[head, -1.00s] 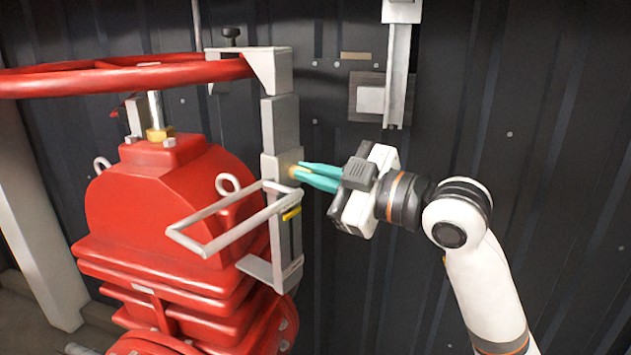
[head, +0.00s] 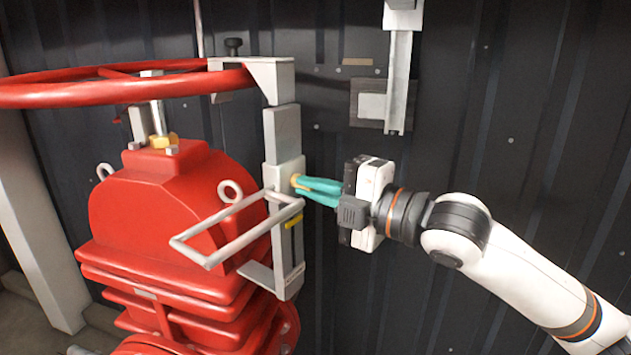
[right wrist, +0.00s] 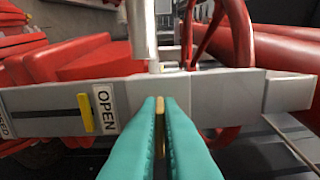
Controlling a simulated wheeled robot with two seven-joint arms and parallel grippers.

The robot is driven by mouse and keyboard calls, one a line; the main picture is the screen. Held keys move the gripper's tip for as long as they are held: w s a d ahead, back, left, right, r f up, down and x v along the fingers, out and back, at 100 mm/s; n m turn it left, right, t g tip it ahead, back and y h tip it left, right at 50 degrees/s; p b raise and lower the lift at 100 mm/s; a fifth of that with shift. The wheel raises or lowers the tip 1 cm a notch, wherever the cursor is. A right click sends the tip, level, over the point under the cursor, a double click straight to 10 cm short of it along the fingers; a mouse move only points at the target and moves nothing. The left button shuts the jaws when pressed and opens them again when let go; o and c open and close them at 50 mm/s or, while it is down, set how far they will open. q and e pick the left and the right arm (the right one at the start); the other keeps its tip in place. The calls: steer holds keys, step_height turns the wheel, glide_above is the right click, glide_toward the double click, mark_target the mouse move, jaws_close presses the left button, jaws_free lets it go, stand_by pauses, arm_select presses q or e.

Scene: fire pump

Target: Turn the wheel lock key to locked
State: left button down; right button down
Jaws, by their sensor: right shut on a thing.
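The brass key (right wrist: 160,115) sits in the grey lock housing (head: 287,172) on the upright bracket beside the red handwheel (head: 135,84). My right gripper (head: 303,186) has teal fingers shut on the key. In the right wrist view, the key's thin edge shows between the fingertips. A yellow pointer (right wrist: 86,113) on the bracket stands by the OPEN label (right wrist: 105,109). The other label is partly cut off at the left edge. The keyhole is hidden behind the fingers. My left gripper is not in view.
A grey loop handle (head: 215,240) sticks out from the bracket just below my right gripper. The red valve body (head: 150,205) stands at the left. A metal channel (head: 398,85) hangs on the dark wall behind. Space right of the bracket is open.

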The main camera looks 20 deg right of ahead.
steer(key=shift+f+n, duration=0.2)
steer(key=shift+n, duration=0.3)
steer(key=c, duration=1.6)
jaws_free()
steer(key=shift+r, duration=0.1)
steer(key=b+v, duration=0.6)
steer(key=v, duration=0.6)
